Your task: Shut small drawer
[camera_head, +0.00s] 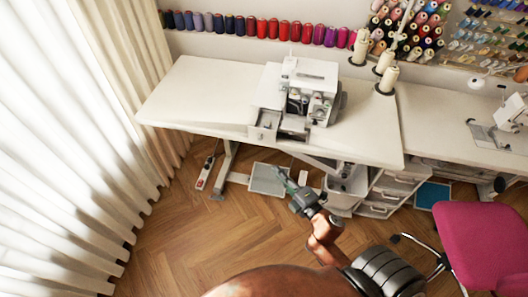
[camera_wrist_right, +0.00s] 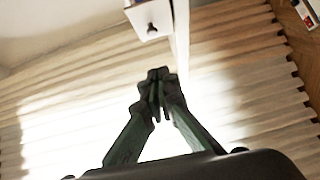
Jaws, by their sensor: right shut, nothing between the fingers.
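A small white drawer (camera_wrist_right: 150,17) with a dark round knob shows at the top of the right wrist view, beside a white upright panel or leg. Its upper part is cut off by the frame, so I cannot tell how far out it stands. In the head view the table top hides most of that area. My right gripper (camera_head: 281,173) is in front of the white table's front edge, low over the floor. In the right wrist view its fingers (camera_wrist_right: 159,76) are together, empty and apart from the drawer. My left gripper is not in view.
The white table (camera_head: 200,95) carries a sewing machine (camera_head: 312,78). White drawer units (camera_head: 395,187) stand under its right side. A pink chair (camera_head: 483,245) is at the right, a power strip (camera_head: 205,172) at the left. The wooden floor in front is clear.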

